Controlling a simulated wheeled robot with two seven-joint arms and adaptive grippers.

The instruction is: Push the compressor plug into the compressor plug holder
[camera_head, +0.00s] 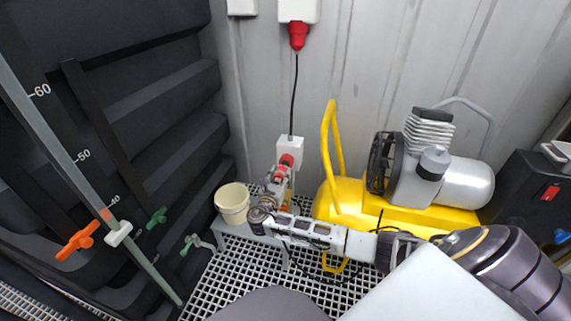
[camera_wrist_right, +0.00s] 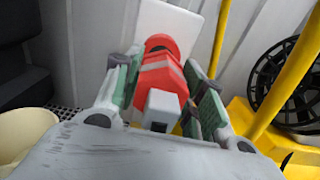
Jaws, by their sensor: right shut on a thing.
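The compressor plug (camera_wrist_right: 164,82) is red with grey stripes and a pale grey end facing the wrist camera. My right gripper (camera_wrist_right: 165,88) is shut on it, with green-padded fingers on both sides. In the head view, my right gripper (camera_head: 281,178) reaches in from the right and partly hides the plug. The plug holder (camera_wrist_right: 172,28) is a white box on the wall with a red round socket (camera_wrist_right: 160,43); it also shows in the head view (camera_head: 290,147). The plug points at the socket and lies close in front of it; I cannot tell whether its tip is inside. My left gripper is not in view.
A cream bucket (camera_head: 232,203) stands on a grey shelf left of my right gripper. A yellow compressor (camera_head: 350,198) with a tall handle stands right of it. Above, a red plug (camera_head: 298,34) with a black cable hangs from a wall box. Dark ribbed panels fill the left.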

